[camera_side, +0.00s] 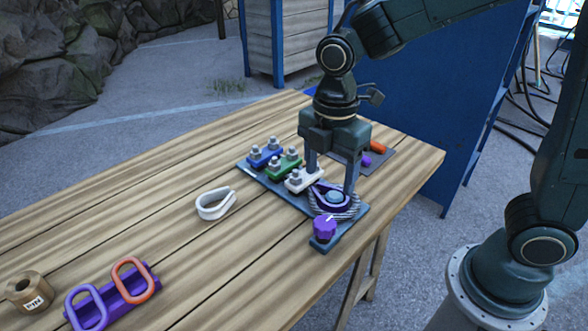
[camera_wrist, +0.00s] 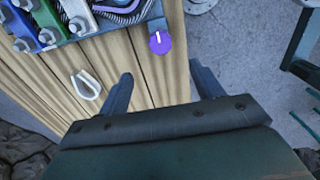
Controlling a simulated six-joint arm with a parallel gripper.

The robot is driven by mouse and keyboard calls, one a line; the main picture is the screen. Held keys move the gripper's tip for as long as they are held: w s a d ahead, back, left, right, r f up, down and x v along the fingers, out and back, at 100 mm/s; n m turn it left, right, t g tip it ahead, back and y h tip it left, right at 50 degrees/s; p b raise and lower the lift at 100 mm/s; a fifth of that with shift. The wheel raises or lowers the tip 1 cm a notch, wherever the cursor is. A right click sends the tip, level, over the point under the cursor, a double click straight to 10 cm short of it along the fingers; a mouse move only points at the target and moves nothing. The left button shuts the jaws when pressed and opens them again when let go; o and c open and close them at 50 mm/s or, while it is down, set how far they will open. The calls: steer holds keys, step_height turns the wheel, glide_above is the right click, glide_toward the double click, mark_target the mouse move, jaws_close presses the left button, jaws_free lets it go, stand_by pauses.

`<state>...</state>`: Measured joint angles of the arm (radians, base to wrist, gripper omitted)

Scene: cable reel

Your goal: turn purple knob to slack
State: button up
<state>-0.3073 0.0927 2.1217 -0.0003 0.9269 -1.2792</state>
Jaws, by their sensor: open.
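The purple knob (camera_side: 324,229) sits at the near end of a grey-blue board (camera_side: 350,226), beside the cable reel (camera_side: 345,211). In the wrist view the knob (camera_wrist: 160,44) is at the board's edge, and its white mark points up in the picture. My gripper (camera_side: 331,184) is open, pointing down, with its fingers over the board around the reel area. In the wrist view the fingertips (camera_wrist: 160,75) are spread, with the knob ahead of the gap. Nothing is between the fingers there. Any slack label is not readable.
Blue (camera_side: 265,156), green (camera_side: 287,162) and white (camera_side: 303,179) bolted clamps line the board. A white thimble (camera_side: 213,204) lies left. The table's middle is clear.

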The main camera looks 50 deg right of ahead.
steer(key=shift+r, duration=0.9)
steer(key=s+d+r+m+t, duration=0.2)
steer(key=s+d+r+m, duration=0.1)
steer(key=s+d+m, duration=0.2)
steer(key=s+d+r+m+t, duration=0.3)
steer(key=s+m, duration=0.5)
steer(key=m, duration=0.5)
steer(key=shift+s+d+r+t, duration=0.35)
steer(key=shift+d+r, duration=0.1)
steer(key=shift+d, duration=0.55)
